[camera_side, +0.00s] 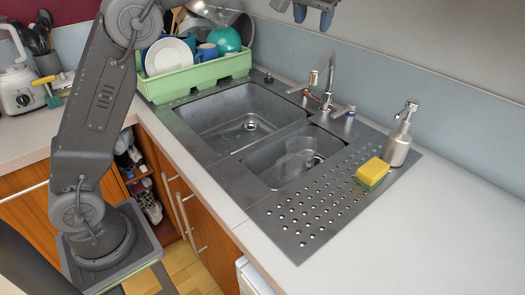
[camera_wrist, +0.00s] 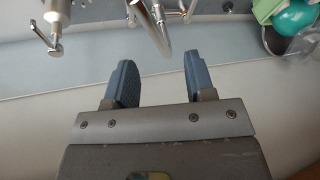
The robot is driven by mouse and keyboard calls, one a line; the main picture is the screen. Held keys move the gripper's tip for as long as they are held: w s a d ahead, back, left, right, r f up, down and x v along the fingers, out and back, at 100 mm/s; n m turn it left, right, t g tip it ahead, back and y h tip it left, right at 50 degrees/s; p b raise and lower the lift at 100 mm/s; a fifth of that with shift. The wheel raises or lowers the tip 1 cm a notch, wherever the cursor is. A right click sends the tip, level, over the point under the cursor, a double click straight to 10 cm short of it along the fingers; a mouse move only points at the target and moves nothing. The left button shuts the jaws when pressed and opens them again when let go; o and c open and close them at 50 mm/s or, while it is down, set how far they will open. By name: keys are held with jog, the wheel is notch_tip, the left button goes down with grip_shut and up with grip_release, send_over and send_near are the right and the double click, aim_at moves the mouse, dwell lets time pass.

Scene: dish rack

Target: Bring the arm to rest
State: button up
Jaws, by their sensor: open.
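My gripper shows at the top edge of the side view (camera_side: 313,14), high above the counter behind the sink, and is partly cut off by the frame. In the wrist view its two blue-grey fingers (camera_wrist: 158,82) stand well apart with nothing between them. The gripper is open and empty. My grey arm rises at the left of the side view and leaves the frame at the top.
A green dish rack (camera_side: 195,76) with plates and bowls stands behind the double sink (camera_side: 240,115). The faucet (camera_side: 328,80), a soap dispenser (camera_side: 398,140) and a yellow-green sponge (camera_side: 372,172) stand nearby. A clear vessel (camera_side: 300,155) sits in the smaller basin. The right counter is clear.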

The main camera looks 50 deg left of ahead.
jog(key=s+f+m+t+h, duration=0.1)
jog(key=s+f+m+h, duration=0.1)
jog(key=s, duration=1.5)
jog(key=s+f+m+h, duration=0.1)
jog(key=s+f, duration=1.2)
jog(key=s, duration=0.2)
jog(key=shift+d+f+t, duration=0.15)
jog(key=shift+d+t, duration=0.15)
jog(key=shift+t, duration=0.1)
